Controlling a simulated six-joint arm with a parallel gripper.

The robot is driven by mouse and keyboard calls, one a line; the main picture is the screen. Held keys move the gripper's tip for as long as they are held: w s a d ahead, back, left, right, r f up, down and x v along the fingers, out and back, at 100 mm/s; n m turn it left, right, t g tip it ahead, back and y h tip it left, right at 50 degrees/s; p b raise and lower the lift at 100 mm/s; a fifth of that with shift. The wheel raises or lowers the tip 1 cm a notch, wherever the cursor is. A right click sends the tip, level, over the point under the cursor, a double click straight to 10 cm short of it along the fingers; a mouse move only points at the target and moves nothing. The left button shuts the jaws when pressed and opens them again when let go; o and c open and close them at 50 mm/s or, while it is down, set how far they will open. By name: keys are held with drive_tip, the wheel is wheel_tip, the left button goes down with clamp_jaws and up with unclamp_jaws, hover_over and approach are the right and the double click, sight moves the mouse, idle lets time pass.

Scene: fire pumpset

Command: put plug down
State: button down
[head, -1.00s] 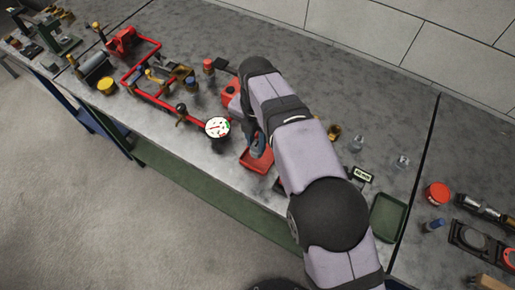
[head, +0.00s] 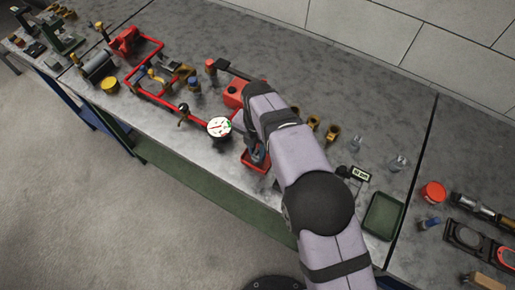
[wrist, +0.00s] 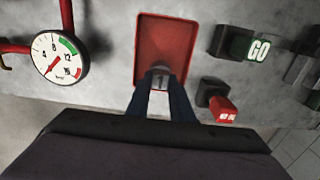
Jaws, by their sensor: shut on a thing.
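A small grey metal plug (wrist: 158,80) sits between the fingertips of my gripper (wrist: 160,95) in the wrist view. The two blue fingers are shut on it, and they partly hide it. It is over the near end of a shallow red tray (wrist: 175,40); I cannot tell whether it touches the tray floor. In the head view the red tray (head: 248,164) lies near the bench's front edge, with my gripper (head: 257,158) at it. My arm hides part of the tray there, and the plug cannot be made out.
A pressure gauge (wrist: 60,55) on red pipework stands left of the tray. A GO block (wrist: 250,47) and a red-fronted block (wrist: 222,108) stand to its right. A green tray (head: 384,216) and glassy pieces (head: 398,163) are farther right on the bench.

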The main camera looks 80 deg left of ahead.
sight(258, 152)
drive_tip(key=shift+f, duration=0.15)
drive_tip(key=c, duration=1.6)
unclamp_jaws()
drive_tip(key=shift+o, duration=0.2)
wheel_tip(258, 152, up, 12)
drive_tip(key=b, duration=0.4)
drive_tip(key=shift+r, duration=0.2)
